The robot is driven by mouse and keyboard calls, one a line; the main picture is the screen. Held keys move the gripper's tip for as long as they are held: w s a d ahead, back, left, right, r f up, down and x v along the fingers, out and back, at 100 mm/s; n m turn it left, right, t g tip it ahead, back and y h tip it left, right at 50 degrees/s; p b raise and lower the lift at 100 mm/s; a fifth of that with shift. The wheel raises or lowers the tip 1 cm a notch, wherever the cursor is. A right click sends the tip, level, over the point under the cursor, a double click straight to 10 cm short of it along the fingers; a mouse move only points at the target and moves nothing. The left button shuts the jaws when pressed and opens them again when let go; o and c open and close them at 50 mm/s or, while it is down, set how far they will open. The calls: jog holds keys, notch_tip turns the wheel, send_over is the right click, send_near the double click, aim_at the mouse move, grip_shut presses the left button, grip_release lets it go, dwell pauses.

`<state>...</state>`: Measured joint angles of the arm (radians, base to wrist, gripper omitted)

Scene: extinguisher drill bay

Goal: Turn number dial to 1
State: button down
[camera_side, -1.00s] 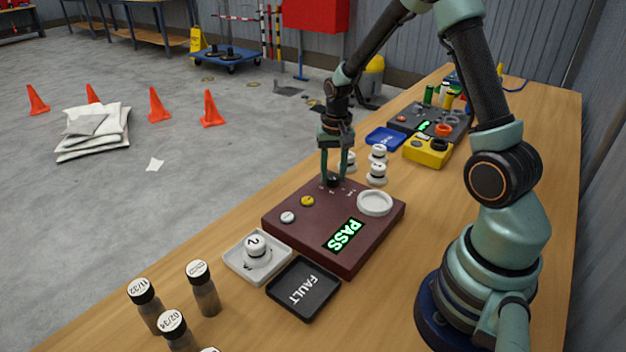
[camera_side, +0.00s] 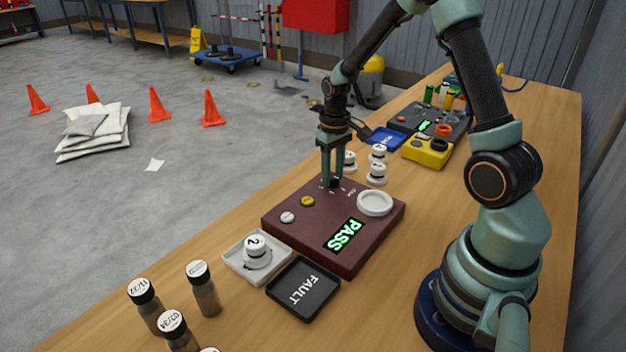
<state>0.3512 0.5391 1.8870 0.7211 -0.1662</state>
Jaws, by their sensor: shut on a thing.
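The number dial (camera_side: 333,183) is a small dark knob at the back of the maroon box (camera_side: 300,236). White marks sit around it, too small to read. My gripper (camera_side: 332,181) points down over the box, and its fingers are shut on the dial, hiding much of it.
Several white pieces (camera_side: 377,174), a blue tray (camera_side: 384,138) and a yellow box (camera_side: 428,151) stand behind.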

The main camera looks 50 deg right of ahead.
aim_at(334, 176)
jog(key=shift+s+d+f, duration=0.1)
jog(key=shift+s+d, duration=0.05)
jog(key=shift+s, duration=0.1)
jog(key=shift+c, duration=2.3)
grip_release()
jog(key=shift+w, duration=0.1)
jog(key=shift+r, duration=0.3)
notch_tip(334, 176, up, 12)
jog(key=shift+f, duration=0.2)
jog(key=s+a+r+n+t, duration=0.1)
jog(key=s+a+r+t, duration=0.1)
jog(key=s+a+r, duration=0.2)
jog(key=s+a+r+n+t, duration=0.1)
jog(key=s+a+r+t, duration=0.2)
jog(key=a, duration=0.7)
jog(key=shift+s+a+r+t, duration=0.15)
jog(key=shift+s+r+t, duration=0.15)
jog(key=shift+s+r, duration=0.7)
